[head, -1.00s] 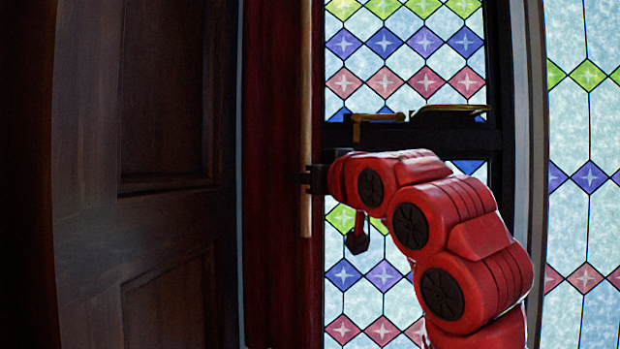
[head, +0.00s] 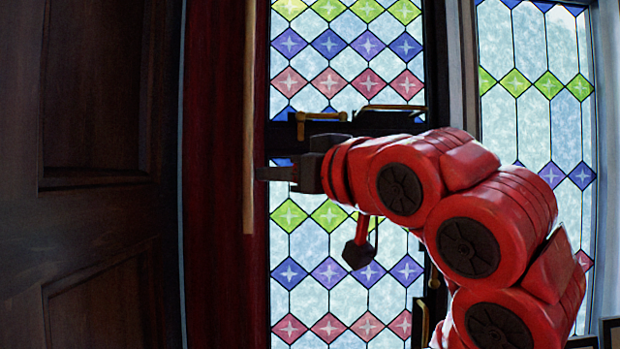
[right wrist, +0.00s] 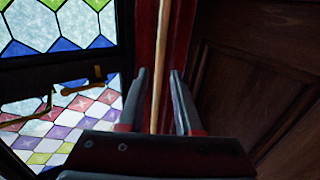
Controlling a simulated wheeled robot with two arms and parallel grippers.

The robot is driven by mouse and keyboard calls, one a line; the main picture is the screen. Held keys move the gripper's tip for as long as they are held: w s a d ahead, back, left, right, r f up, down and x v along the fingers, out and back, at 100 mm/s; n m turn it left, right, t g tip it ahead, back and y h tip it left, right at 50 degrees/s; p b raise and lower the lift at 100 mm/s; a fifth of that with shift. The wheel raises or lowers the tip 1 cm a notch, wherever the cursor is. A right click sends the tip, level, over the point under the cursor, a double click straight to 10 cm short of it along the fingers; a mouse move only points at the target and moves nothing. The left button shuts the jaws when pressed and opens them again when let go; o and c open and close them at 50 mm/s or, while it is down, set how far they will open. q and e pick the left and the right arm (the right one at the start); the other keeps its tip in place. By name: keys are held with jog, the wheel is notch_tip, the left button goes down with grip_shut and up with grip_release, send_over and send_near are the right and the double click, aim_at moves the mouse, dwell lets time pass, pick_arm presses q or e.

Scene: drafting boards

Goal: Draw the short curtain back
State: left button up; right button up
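The short curtain (head: 212,180) is dark red and hangs in a narrow gathered strip at the left edge of the stained-glass window. A pale wooden rod (head: 249,110) hangs upright along its right side. In the right wrist view the rod (right wrist: 157,60) runs between the two finger lines. My right gripper (head: 262,173) is just right of the rod's lower part in the head view, fingers pointing left. In the right wrist view its fingers (right wrist: 159,74) are apart, with gaps beside the rod. My left gripper is not in view.
A dark panelled wooden door or wall (head: 90,200) stands at the left. The stained-glass window (head: 345,85) has a dark crossbar with brass handles (head: 318,118) behind my right arm. Another glass pane (head: 535,120) is at the right.

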jog(key=p+v, duration=0.1)
jog(key=v, duration=0.5)
jog(key=shift+s+d, duration=0.25)
